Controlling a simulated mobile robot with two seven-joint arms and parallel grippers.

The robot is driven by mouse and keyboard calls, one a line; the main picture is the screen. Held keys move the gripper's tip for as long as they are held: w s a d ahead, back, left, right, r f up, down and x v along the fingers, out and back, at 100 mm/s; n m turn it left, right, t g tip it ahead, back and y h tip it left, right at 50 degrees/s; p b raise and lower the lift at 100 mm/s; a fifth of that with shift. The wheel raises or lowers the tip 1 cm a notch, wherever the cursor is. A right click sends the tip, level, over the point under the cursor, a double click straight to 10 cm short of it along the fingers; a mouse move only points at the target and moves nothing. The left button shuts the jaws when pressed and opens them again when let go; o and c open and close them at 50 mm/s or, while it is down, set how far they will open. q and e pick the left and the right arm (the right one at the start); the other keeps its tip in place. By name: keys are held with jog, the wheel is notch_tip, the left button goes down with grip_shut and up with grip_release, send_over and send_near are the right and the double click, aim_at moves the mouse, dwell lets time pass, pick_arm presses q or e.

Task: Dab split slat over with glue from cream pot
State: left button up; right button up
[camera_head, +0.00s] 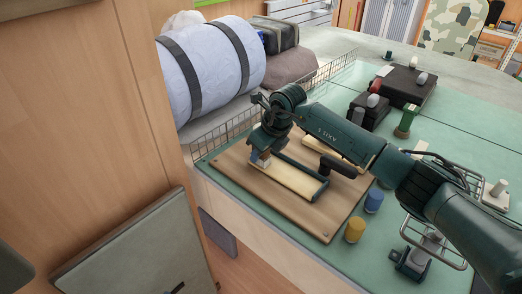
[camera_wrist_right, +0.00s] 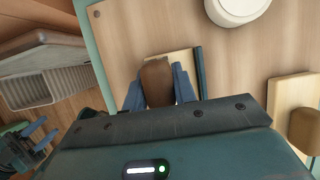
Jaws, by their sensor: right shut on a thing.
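My right gripper (camera_head: 260,158) is over the left part of the wooden board. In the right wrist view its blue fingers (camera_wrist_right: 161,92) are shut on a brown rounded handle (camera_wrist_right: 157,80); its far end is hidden. A pale slat (camera_head: 291,180) lies on the board just under and beside this gripper, with a dark green bar along it. The slat also shows in the wrist view (camera_wrist_right: 180,60); its split cannot be made out. A round cream pot (camera_wrist_right: 236,8) stands on the board in the wrist view. My left gripper (camera_wrist_right: 37,143) shows at the wrist view's lower left, its fingers apart, apparently empty.
The board (camera_head: 318,218) lies on a green bench top (camera_head: 290,240) near its edge. A black-handled tool (camera_head: 338,168) lies on it. Yellow (camera_head: 355,229) and blue (camera_head: 374,201) cylinders stand to the right. A wire rail (camera_head: 225,132) runs behind, with a rolled blue bundle (camera_head: 212,65) beyond.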

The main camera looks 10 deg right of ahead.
aim_at(269, 162)
jog(key=shift+s+d+p, duration=0.6)
jog(key=shift+s, duration=0.1)
jog(key=shift+s+d+p, duration=0.35)
jog(key=shift+s+d, duration=0.15)
jog(key=shift+s, duration=0.2)
jog(key=shift+s+d+p, duration=0.3)
jog(key=shift+s+d, duration=0.2)
jog(key=shift+s, duration=0.1)
jog(key=shift+s+d+f, duration=0.1)
jog(key=shift+s+d, duration=0.5)
jog(key=shift+s, duration=0.25)
jog(key=shift+s+d+f+p, duration=0.1)
jog(key=shift+s+d+p, duration=0.2)
jog(key=shift+s+d, duration=0.35)
jog(key=shift+s+d+p, duration=0.3)
jog(key=shift+s+d, duration=0.15)
jog(key=shift+s, duration=0.3)
